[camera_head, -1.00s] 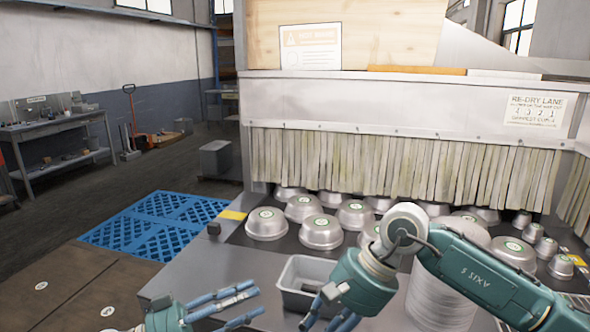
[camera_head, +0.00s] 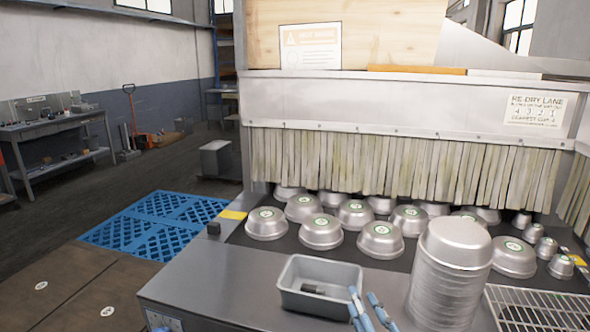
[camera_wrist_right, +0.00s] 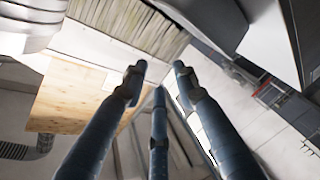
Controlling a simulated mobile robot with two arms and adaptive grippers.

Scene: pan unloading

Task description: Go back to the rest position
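My right gripper (camera_head: 364,298) shows only its blue fingertips at the bottom edge of the head view, between the grey tub and the stack of pans. In the right wrist view its fingers (camera_wrist_right: 160,84) are spread apart with nothing between them. My left gripper is out of view. Several upturned metal pans (camera_head: 321,231) with green-marked round labels sit on the dark belt (camera_head: 290,243) before the strip curtain. A tall stack of nested metal pans (camera_head: 450,265) stands on the steel counter at the right.
A grey tub (camera_head: 318,272) with a small dark item in it stands on the counter (camera_head: 215,275). A wire rack (camera_head: 540,305) lies right of the stack. A strip curtain (camera_head: 400,165) hangs behind the pans. Blue pallets (camera_head: 155,222) lie on the floor at the left.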

